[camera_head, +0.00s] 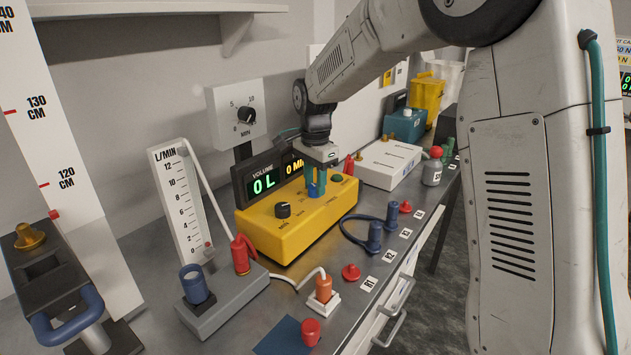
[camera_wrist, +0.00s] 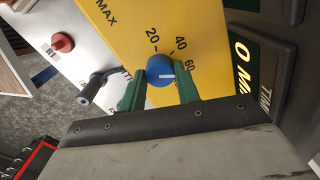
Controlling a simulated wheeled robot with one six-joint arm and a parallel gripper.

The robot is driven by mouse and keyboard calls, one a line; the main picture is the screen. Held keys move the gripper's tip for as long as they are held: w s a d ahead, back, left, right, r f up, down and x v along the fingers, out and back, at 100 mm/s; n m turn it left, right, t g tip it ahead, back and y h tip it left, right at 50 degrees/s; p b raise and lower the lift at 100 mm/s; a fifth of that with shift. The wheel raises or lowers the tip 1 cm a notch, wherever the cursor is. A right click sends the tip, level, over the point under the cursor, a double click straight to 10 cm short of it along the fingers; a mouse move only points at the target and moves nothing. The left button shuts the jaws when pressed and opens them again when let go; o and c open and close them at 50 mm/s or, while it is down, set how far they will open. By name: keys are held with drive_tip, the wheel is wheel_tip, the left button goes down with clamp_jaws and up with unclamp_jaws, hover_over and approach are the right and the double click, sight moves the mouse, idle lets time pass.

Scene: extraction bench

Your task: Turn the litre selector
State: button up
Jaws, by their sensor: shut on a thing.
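The litre selector is a blue knob (camera_wrist: 160,69) with a white pointer line, on the yellow unit (camera_head: 287,238). In the wrist view, 20, 40 and 60 are printed around it, and the line points right, close to the 60 mark. My gripper (camera_wrist: 159,88) is shut on the knob, one green finger on each side. In the head view my gripper (camera_head: 316,182) reaches down onto the blue knob (camera_head: 313,191), partly hidden by the fingers. The volume display (camera_head: 264,183) behind reads 0 L.
A flow gauge (camera_head: 180,195) stands left. Blue connectors (camera_head: 375,236) and a red cap (camera_head: 351,272) lie in front. A white box (camera_head: 388,163) is to the right.

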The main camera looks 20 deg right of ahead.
drive_tip(key=shift+n, duration=0.3)
drive_tip(key=n, duration=0.4)
drive_tip(key=shift+n, duration=0.3)
drive_tip(key=n, duration=0.4)
drive_tip(key=shift+n, duration=0.3)
drive_tip(key=n, duration=0.5)
drive_tip(key=shift+w+r, duration=0.1)
drive_tip(key=n, duration=0.5)
drive_tip(key=o, duration=1)
